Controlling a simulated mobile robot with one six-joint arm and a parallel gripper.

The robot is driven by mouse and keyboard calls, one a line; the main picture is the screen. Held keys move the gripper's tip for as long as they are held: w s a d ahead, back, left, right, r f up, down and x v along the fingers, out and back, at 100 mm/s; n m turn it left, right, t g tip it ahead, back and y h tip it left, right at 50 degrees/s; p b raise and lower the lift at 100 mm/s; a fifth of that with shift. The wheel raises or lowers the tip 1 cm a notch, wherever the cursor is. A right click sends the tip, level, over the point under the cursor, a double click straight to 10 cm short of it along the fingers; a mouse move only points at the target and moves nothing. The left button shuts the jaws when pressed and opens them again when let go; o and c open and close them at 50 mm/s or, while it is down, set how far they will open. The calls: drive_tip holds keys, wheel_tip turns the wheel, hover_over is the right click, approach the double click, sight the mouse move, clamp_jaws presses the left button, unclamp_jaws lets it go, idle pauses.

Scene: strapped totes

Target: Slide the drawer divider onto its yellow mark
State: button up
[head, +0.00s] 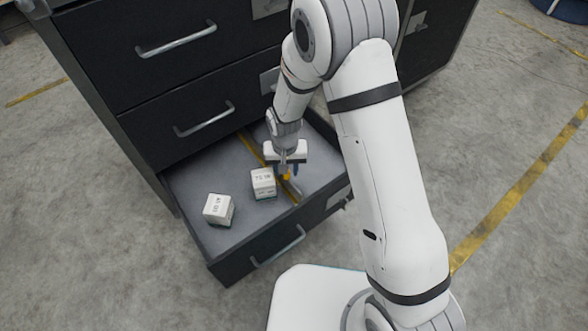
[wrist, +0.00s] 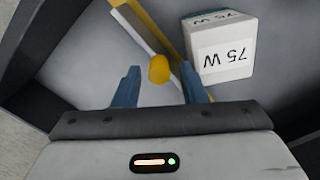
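The drawer divider is a thin pale strip (wrist: 133,31) with a rounded yellow knob (wrist: 159,68) in the wrist view. The yellow mark (wrist: 165,32) is a stripe on the drawer floor, close beside the divider on its right in that view; it also shows in the head view (head: 249,146). My gripper (wrist: 160,82) is open, with one blue finger on each side of the knob and a gap to each. In the head view my gripper (head: 288,172) is low inside the drawer and hides most of the divider.
A white box labelled 75 W (wrist: 222,45) stands close to the mark; it also shows in the head view (head: 263,184). Another white box (head: 218,209) stands further left. The open drawer's front wall (head: 270,250) and the cabinet (head: 150,85) bound the space.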

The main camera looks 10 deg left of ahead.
drive_tip(key=shift+o, duration=0.3)
drive_tip(key=shift+r+p, duration=1.55)
drive_tip(key=shift+r, duration=2.35)
drive_tip(key=s+d+r+p, duration=0.1)
drive_tip(key=d+r+p, duration=0.4)
drive_tip(key=r, duration=0.5)
drive_tip(key=d+r+m+t+p, duration=0.1)
drive_tip(key=d+r+p, duration=0.35)
drive_tip(key=r, duration=0.55)
drive_tip(key=s+d+r+p, duration=0.1)
drive_tip(key=d+r+p, duration=0.4)
drive_tip(key=r, duration=0.6)
drive_tip(key=s+d+r+p, duration=0.3)
drive_tip(key=s+r+p, duration=0.1)
drive_tip(key=r, duration=0.3)
drive_tip(key=s+d+r+m+t+p, duration=0.1)
drive_tip(key=s+d+r+p, duration=0.3)
drive_tip(key=r+p, duration=0.2)
drive_tip(key=s+d+r+p, duration=0.4)
drive_tip(key=s+r, duration=0.1)
drive_tip(key=r, duration=0.4)
drive_tip(key=shift+d+r+t+p, duration=0.15)
drive_tip(key=shift+r+t+p, duration=0.15)
drive_tip(key=shift+p, duration=0.1)
